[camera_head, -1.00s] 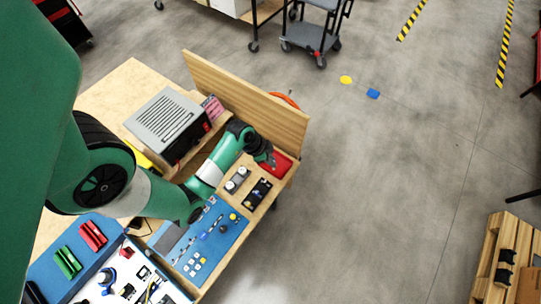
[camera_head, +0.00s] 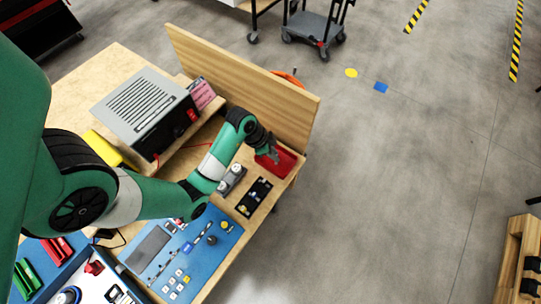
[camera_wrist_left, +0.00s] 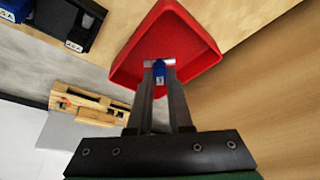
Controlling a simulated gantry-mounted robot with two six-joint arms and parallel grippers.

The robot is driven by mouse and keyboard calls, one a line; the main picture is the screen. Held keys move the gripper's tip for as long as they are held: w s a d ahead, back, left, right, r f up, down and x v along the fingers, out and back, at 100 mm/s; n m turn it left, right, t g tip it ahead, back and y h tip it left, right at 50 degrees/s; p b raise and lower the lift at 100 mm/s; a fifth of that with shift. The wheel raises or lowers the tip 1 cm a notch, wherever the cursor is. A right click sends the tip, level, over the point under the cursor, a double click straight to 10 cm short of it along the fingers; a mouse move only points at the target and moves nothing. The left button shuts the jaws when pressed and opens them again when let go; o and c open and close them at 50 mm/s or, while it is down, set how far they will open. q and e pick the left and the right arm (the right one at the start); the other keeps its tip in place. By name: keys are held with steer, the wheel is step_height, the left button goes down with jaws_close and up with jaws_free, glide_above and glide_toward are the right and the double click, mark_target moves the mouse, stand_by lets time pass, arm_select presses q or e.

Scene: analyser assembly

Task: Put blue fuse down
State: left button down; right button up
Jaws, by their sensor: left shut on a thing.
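The blue fuse (camera_wrist_left: 159,69) shows in the left wrist view, a small blue body with pale metal ends. My left gripper (camera_wrist_left: 158,76) is shut on it. Behind the fuse in that view lies a red open tray (camera_wrist_left: 192,42); I cannot tell whether the fuse touches it. In the head view my left gripper (camera_head: 272,153) is over the red tray (camera_head: 287,164) at the far right of the bench, and the fuse is too small to make out there. My right gripper is not in view.
A wooden board (camera_head: 240,85) stands along the bench edge close behind the tray. A black holder (camera_head: 254,198) and a grey block (camera_head: 232,180) sit beside the tray. A blue control panel (camera_head: 218,248) and a grey analyser box (camera_head: 145,110) are further left.

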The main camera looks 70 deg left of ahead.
arm_select(q)
steer(key=shift+w+r, duration=0.1)
steer(key=shift+r, duration=0.05)
steer(key=shift+f+b, duration=0.4)
steer(key=shift+f, duration=0.25)
steer(key=c, duration=0.8)
jaws_free()
steer(key=shift+c, duration=0.2)
steer(key=shift+r+p, duration=0.3)
steer(key=shift+r, duration=0.05)
steer(key=p+v, duration=0.7)
steer(key=v, duration=0.5)
steer(key=shift+r, duration=0.3)
